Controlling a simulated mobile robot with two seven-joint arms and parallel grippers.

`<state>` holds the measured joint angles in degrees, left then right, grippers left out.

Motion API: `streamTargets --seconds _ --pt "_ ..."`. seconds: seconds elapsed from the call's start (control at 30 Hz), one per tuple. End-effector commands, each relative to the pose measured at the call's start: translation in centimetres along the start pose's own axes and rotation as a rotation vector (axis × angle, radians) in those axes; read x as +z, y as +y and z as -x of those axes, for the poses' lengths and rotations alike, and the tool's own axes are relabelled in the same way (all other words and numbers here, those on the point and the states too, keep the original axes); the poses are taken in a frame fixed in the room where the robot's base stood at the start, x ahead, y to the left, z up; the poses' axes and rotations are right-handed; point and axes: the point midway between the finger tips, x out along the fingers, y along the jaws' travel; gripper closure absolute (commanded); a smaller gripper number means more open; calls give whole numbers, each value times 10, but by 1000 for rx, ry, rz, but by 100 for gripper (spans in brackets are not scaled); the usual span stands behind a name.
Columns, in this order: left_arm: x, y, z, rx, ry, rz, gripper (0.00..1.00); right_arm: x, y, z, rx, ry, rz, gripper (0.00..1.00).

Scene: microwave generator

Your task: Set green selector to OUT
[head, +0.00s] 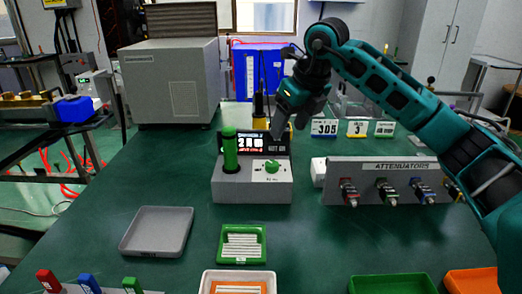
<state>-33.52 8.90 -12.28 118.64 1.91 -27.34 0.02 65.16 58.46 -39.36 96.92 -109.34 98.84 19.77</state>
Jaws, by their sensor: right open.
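The green selector (272,166) is a small round green knob on the white front plate of a grey control box (228,188) in the middle of the table. The markings around it are too small to read, so its setting cannot be told. A tall green cylinder (230,150) stands upright on the box's left side, beside a lit display (249,143). My right gripper (286,122) is open and empty, pointing down above and behind the box, apart from the knob. It hides part of the area behind the display. My left gripper is not in view.
A grey rack marked ATTENUATORS (410,172) stands to the right, with several coloured pieces. A large grey generator (172,80) is at the back left. A grey tray (158,232) and a green tray (242,231) lie in front. The table left of the box is clear.

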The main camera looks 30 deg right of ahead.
Motion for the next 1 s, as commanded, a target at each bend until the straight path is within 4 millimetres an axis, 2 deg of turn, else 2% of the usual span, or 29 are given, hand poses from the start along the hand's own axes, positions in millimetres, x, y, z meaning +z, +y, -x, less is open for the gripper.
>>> streamTargets --seconds 0.17,0.5,0.7,1.0 --pt "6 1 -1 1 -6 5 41 -1 0 -15 1 4 0 37" --pt "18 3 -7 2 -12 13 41 -2 1 -84 3 4 1 37" --pt "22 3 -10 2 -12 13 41 -1 1 -115 2 2 0 37" --pt "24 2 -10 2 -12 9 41 0 1 -130 2 0 1 37"
